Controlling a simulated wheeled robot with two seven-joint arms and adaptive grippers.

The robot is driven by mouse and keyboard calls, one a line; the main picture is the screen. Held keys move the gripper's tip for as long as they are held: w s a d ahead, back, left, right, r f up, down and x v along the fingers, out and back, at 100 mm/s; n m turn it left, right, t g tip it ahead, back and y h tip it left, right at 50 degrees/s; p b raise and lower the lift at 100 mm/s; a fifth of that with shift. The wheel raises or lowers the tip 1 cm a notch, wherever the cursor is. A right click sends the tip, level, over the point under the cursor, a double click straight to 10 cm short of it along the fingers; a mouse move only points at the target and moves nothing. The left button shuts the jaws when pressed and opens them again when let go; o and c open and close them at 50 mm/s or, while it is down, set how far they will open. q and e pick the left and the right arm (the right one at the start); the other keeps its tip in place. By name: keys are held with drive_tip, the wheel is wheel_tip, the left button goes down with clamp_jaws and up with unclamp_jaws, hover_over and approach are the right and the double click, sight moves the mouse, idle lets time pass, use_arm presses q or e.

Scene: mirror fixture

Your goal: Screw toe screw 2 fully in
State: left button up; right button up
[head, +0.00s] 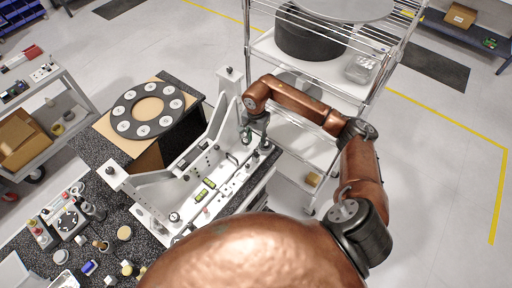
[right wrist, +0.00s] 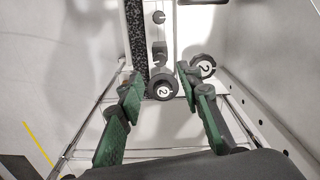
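The white mirror fixture (head: 150,190) stands on the dark speckled table in the head view. My right gripper (head: 248,138) points down at its far right end. In the right wrist view, the green fingers of that gripper (right wrist: 160,77) are spread. A round dark knob with a white face marked 2 (right wrist: 161,89) shows between the fingertips; whether they touch it I cannot tell. A second knob marked 2 (right wrist: 203,66) sits just beyond the right finger. Which knob is toe screw 2, and how deep it sits, I cannot tell. My left gripper is not in view.
A dark ring with several white discs (head: 146,106) lies on a wooden board at the left. Small parts and tools crowd the table's lower left. A wire-post shelf cart (head: 320,72) stands behind my right arm. Open floor lies at the right.

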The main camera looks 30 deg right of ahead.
sight(256, 150)
wheel_tip(256, 150, down, 5)
drive_tip(key=shift+a+p, duration=0.1)
drive_tip(key=shift+p, duration=0.75)
drive_tip(key=shift+f, duration=0.6)
clamp_jaws()
